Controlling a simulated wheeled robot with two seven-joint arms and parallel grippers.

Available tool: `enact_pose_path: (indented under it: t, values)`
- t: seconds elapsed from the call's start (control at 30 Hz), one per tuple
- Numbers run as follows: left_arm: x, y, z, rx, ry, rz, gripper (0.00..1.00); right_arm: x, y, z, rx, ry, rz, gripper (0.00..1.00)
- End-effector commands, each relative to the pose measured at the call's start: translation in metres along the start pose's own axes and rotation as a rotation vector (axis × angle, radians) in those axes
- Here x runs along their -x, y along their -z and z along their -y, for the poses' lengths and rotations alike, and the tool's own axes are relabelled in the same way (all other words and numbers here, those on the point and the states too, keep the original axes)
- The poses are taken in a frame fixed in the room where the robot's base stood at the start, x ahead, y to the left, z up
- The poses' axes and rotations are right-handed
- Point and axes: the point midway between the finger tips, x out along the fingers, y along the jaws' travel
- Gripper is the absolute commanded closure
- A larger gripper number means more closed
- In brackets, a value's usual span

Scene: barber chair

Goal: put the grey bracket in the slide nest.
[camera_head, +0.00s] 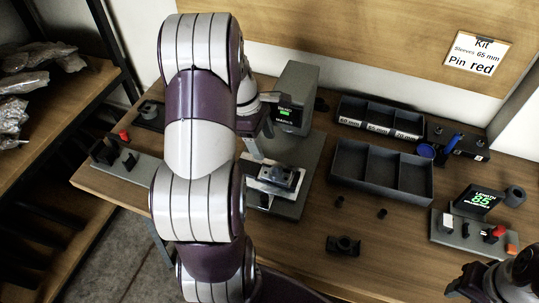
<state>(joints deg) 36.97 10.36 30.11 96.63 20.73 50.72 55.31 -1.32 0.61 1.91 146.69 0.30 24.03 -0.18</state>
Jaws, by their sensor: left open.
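A small blue-grey part (280,175), which looks like the grey bracket, sits on the slide nest (262,187), a pale plate on the dark base in front of the grey press. I cannot tell if it is fully seated. My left gripper (262,148) is open, just above and behind this part, with a gap to it. My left arm hides the left side of the base and part of the gripper. My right gripper (472,284) shows only partly at the bottom right corner, and its fingers are unclear.
The grey press (297,97) with a green display stands behind the nest. Dark divided trays (381,171) lie to its right. A dark block (343,245) and two small pegs lie in front. A length gauge (478,200) reading 85 stands at right. The front middle of the table is mostly free.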

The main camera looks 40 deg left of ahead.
Motion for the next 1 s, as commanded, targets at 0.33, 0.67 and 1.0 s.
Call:
enact_pose_path:
  t: [0.33,0.67,1.0]
  values:
    - [-0.022,-0.129,0.099,-1.604,0.143,-0.256,0.32,0.0,0.0,0.0,0.0,0.0,0.0,0.57]
    - [-0.027,-0.14,0.121,-1.892,0.167,-0.281,0.32,0.001,0.0,0.0,0.0,0.0,0.0,0.57]
    - [-0.027,-0.139,0.121,-1.887,0.168,-0.28,0.32,0.001,0.0,0.0,0.0,0.0,0.0,0.57]
